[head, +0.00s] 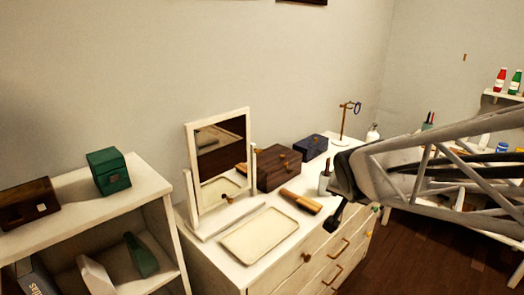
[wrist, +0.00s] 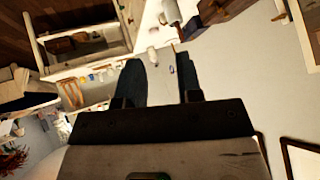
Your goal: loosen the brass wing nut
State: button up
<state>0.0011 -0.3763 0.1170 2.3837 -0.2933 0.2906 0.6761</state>
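A small brass-coloured piece (head: 241,168) shows beside the right post of the white-framed tilting mirror (head: 187,150) on the dresser. It may be the wing nut, but it is too small to tell its shape. Another small brass-coloured piece (head: 228,199) shows low at the mirror's foot. My gripper (head: 334,222) hangs over the dresser's right front part, well to the right of the mirror and apart from it. In the wrist view my gripper (wrist: 160,65) has its two dark fingers spread with nothing held between them. I cannot make out the wing nut in the wrist view.
On the white dresser (head: 207,258) lie a cream tray (head: 258,235), a wooden-handled brush (head: 302,201), a brown box (head: 278,167), a blue box (head: 311,147) and a grey cup (head: 324,184). A low white shelf (head: 75,216) stands left, bearing a green box (head: 108,171).

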jog(key=w+a+m+t+y, duration=0.1)
jog(key=w+a+t, duration=0.15)
jog(key=w, duration=0.75)
jog(key=m+t+y, duration=0.2)
jog(key=m+y, duration=0.1)
jog(key=y, duration=0.8)
send_near(260, 152)
jog(key=w, duration=0.2)
jog(key=shift+w+a+f+y, duration=0.15)
jog(key=shift+a+f+y, duration=0.35)
jog(key=shift+y, duration=0.4)
jog(key=shift+w, duration=0.1)
jog(key=x, duration=0.7)
jog(key=shift+w+a, duration=0.15)
grip_shut()
